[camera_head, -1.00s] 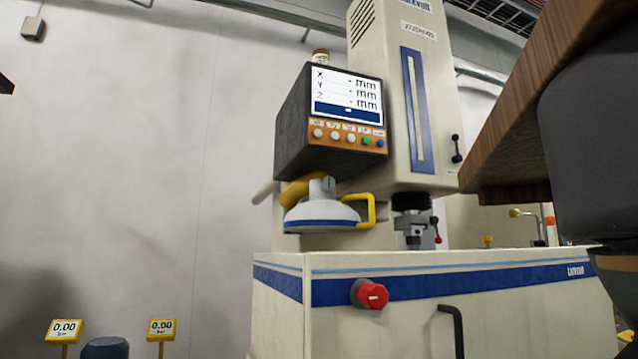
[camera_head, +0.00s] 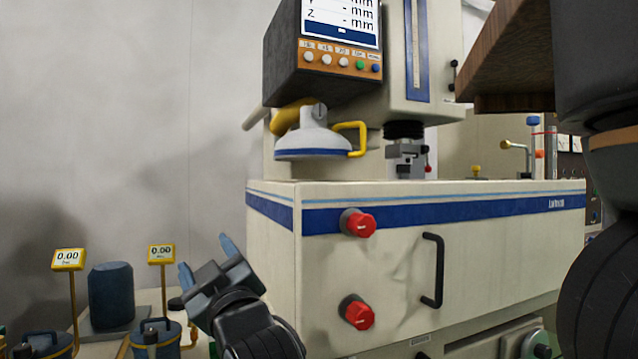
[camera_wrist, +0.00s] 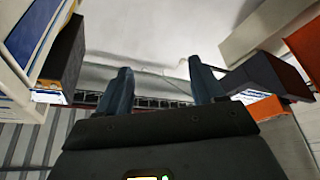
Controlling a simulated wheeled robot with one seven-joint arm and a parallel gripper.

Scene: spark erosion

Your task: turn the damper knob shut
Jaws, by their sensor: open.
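No knob carries a label that I can read as damper. A round white hood (camera_head: 315,143) with a blue band and yellow handle hangs under the display box, with a small grey knob-like piece (camera_head: 319,112) on top. Two red knobs on dark bases are on the machine's front: an upper knob (camera_head: 360,224) and a lower knob (camera_head: 358,315). My gripper (camera_head: 205,259) is open and empty, pointing up, left of the machine and apart from all the knobs. In the wrist view its two fingers (camera_wrist: 161,80) are spread with nothing between them.
The display box (camera_head: 322,50) overhangs the hood. A dark bar handle (camera_head: 433,270) sticks out from the machine's front. A wooden board edge (camera_head: 505,60) juts in at upper right. Yellow gauges (camera_head: 68,260) and canisters (camera_head: 110,295) stand at lower left. Open space lies before the wall.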

